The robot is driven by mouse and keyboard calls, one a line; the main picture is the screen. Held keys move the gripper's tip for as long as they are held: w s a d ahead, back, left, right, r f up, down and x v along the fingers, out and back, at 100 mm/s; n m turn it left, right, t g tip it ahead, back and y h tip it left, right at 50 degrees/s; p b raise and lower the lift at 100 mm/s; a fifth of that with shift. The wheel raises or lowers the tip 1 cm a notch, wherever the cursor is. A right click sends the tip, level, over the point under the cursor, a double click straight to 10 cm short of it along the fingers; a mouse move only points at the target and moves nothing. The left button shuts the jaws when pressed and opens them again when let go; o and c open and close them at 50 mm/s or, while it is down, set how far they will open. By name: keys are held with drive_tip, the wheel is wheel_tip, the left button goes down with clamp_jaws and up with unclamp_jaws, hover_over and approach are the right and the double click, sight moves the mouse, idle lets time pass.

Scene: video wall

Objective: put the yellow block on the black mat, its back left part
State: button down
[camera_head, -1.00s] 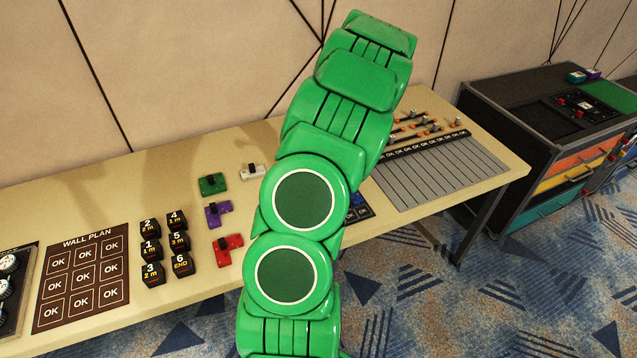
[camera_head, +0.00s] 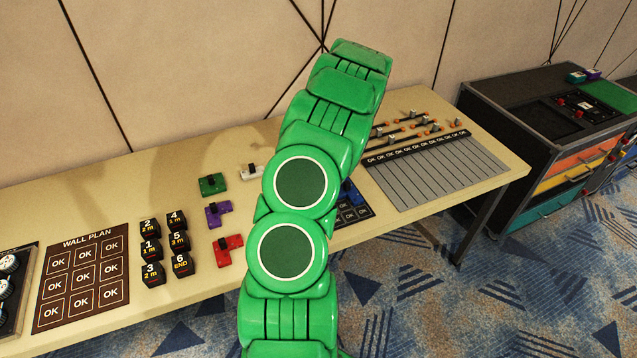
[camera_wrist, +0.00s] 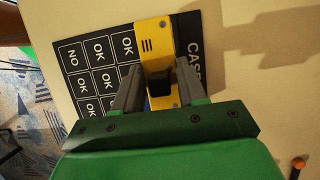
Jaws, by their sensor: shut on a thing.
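The yellow block (camera_wrist: 152,36) with a black knob is between the two fingers of my gripper (camera_wrist: 160,84) in the wrist view. My gripper is shut on it. The block is over the black mat (camera_wrist: 73,58), covering part of its cells and title strip; I cannot tell whether it touches the mat. The mat has several OK cells and one NO cell. In the head view, part of the mat (camera_head: 352,214) shows right of my green arm, with a blue block (camera_head: 349,193) on it. My arm hides the gripper and the yellow block there.
A green block (camera_head: 212,185), a white block (camera_head: 250,172), a purple block (camera_head: 218,214) and a red block (camera_head: 227,250) stand on the table left of my arm. Numbered black blocks (camera_head: 165,245) and a wall plan board (camera_head: 82,278) lie farther left. A grey slotted board (camera_head: 430,168) is at right.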

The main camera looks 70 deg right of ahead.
drive_tip(key=shift+f, duration=1.55)
drive_tip(key=shift+f, duration=0.15)
drive_tip(key=c, duration=0.6)
unclamp_jaws()
drive_tip(key=shift+c, duration=0.2)
